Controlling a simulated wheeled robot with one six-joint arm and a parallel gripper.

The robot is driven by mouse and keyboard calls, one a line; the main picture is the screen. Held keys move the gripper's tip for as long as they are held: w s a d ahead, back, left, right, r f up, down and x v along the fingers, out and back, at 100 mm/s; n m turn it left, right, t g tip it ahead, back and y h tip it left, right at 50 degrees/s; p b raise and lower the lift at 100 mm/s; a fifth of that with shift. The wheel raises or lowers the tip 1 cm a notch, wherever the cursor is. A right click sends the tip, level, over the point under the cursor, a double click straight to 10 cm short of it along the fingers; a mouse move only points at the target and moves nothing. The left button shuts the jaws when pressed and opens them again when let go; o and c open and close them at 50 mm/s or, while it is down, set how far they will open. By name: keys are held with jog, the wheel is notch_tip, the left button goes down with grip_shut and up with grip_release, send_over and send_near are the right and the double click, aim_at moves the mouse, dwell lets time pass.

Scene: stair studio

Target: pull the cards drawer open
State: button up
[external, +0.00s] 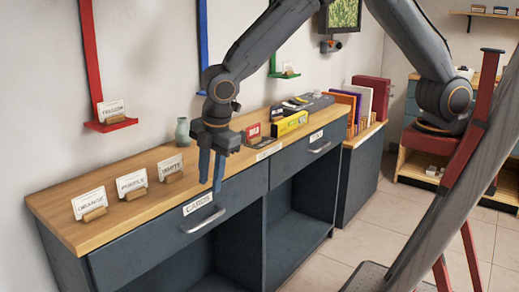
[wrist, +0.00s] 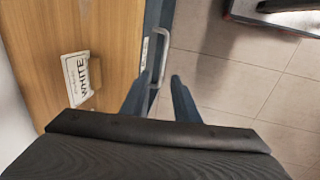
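The cards drawer (external: 150,247) is a dark blue-grey front under the wooden counter, and it looks shut. Its white CARDS label (external: 198,204) sits above a pale metal bar handle (external: 203,221). My gripper (external: 211,188) has two blue fingers, apart and empty, pointing down above the counter's front edge near the handle. In the wrist view the handle (wrist: 162,48) runs along the drawer front, its near end appearing between my open fingertips (wrist: 157,84). I cannot tell how far below the fingertips it lies.
Cards reading ORANGE (external: 89,204), PURPLE (external: 131,183) and WHITE (external: 170,167) stand in wooden holders on the counter (external: 75,233). A green vase (external: 182,132) stands behind.

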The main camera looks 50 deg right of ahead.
aim_at(208, 220)
jog(key=f, duration=0.3)
jog(key=w+f, duration=0.1)
jog(key=f, duration=0.3)
jog(key=f+p, duration=0.1)
jog(key=f, duration=0.3)
jog(key=shift+w, duration=0.25)
jog(key=shift+c, duration=0.3)
grip_shut()
